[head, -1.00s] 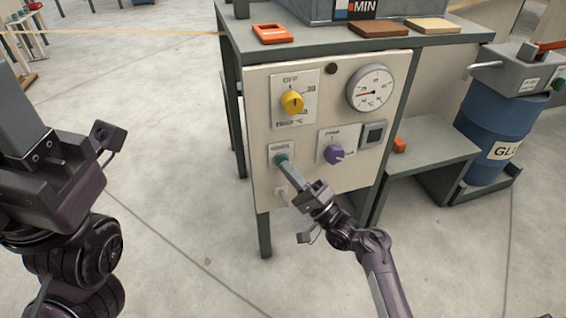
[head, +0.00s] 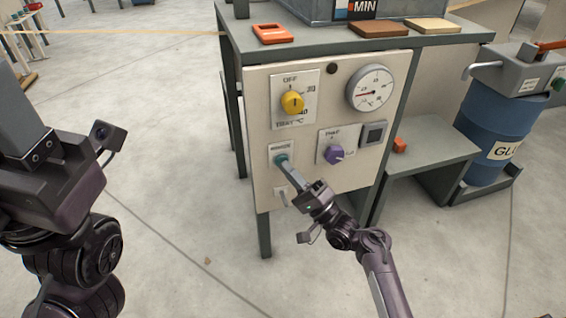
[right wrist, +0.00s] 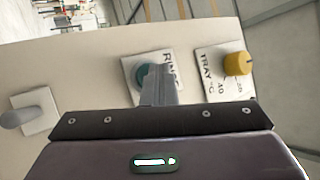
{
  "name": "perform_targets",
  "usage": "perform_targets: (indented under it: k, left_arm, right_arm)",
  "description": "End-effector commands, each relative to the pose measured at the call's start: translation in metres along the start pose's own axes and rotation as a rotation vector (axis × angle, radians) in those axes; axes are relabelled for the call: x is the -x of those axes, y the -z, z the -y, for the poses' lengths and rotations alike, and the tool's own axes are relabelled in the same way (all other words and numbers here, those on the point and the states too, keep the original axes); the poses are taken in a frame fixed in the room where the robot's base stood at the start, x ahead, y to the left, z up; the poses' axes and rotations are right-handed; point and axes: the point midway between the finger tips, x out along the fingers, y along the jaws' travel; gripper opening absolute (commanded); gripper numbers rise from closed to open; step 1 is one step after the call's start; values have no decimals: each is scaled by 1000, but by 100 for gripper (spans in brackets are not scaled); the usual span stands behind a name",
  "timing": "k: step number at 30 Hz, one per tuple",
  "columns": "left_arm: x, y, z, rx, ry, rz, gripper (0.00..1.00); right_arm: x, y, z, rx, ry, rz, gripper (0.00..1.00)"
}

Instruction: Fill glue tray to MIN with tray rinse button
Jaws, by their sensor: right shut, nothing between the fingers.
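The rinse button (head: 281,159) is a teal round button on a white plate at the left of the control panel. It also shows in the right wrist view (right wrist: 143,76), partly hidden behind my fingers. My right gripper (head: 287,167) is shut and empty, and its fingertips are at the button, seemingly touching it. The glue tray (head: 318,10) is a grey box on top of the bench, cut off by the upper edge of the head view. A MIN label (head: 358,8) is on its front. The glue level inside is out of view.
The control panel (head: 350,185) also carries a yellow knob (head: 292,102), a purple knob (head: 334,154), a dial gauge (head: 370,88) and a toggle lever (head: 282,196). A blue glue drum (head: 488,130) stands at right.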

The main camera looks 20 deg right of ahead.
Motion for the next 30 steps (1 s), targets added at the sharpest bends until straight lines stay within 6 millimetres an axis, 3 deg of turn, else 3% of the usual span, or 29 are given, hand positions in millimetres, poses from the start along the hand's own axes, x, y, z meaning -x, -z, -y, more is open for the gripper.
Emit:
perform_targets:
  k: [13, 23, 30]
  left_arm:
    - [0, -2, 1, -1, 1, 6, 52]
    - [-15, -2, 2, 0, 1, 2, 52]
    - [-15, -1, 2, 0, 0, 1, 52]
  right_arm:
    - [0, 0, 0, 1, -1, -1, 0]
    - [9, -7, 9, 0, -1, 0, 0]
    - [12, -9, 8, 0, -1, 0, 0]
